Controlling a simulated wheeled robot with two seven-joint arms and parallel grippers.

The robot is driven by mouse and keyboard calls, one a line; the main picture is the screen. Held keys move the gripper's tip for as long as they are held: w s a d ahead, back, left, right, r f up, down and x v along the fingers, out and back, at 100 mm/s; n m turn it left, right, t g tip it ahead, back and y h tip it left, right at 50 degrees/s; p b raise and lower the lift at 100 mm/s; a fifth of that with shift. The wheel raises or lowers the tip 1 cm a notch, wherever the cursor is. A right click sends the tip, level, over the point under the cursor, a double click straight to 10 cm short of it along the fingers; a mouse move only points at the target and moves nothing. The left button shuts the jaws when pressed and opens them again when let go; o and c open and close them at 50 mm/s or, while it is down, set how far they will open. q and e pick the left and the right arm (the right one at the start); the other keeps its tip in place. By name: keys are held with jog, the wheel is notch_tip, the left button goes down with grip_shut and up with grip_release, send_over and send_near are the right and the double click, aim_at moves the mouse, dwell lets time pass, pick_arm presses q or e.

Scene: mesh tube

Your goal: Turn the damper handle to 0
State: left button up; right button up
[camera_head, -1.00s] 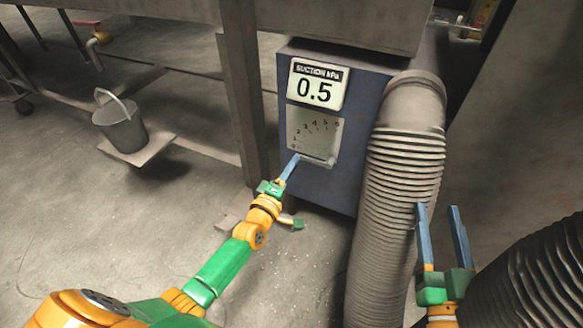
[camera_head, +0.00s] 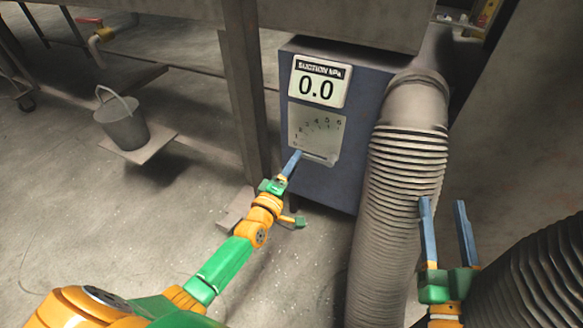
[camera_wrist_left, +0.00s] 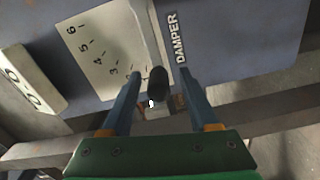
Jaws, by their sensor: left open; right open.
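The suction display (camera_head: 319,85) on the blue-grey box reads 0.0. Below it is the damper's scale plate (camera_head: 318,128), with numbers up to 6. A pale bar (camera_head: 320,158) lies along the plate's lower edge. In the left wrist view, the handle's dark knob (camera_wrist_left: 157,82) sits between my left gripper's two blue fingers, at the low-number end of the scale (camera_wrist_left: 98,50). My left gripper (camera_head: 296,154) is open around the knob; whether a finger touches it is unclear. My right gripper (camera_head: 443,203) is open and empty, in front of the ribbed hose.
A thick ribbed hose (camera_head: 400,190) runs down the box's right side. Another dark hose (camera_head: 535,275) is at the lower right.

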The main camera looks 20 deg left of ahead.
pick_arm(q)
jog(key=s+p, duration=0.2)
jog(key=s, duration=0.5)
jog(key=shift+p, duration=0.4)
pick_arm(e)
jog(key=s+d+f+g+h, duration=0.1)
jog(key=s+d+f+g, duration=0.1)
jog(key=f+g, duration=0.3)
jog(key=s+d+f+m+g+h, duration=0.1)
jog(key=s+f+g, duration=0.4)
jog(key=f, duration=0.7)
jog(key=shift+d+f+g+h, duration=0.2)
jog(key=shift+d+g+h, duration=0.15)
jog(key=shift+g+h, duration=0.3)
pick_arm(q)
jog(key=shift+a, duration=0.1)
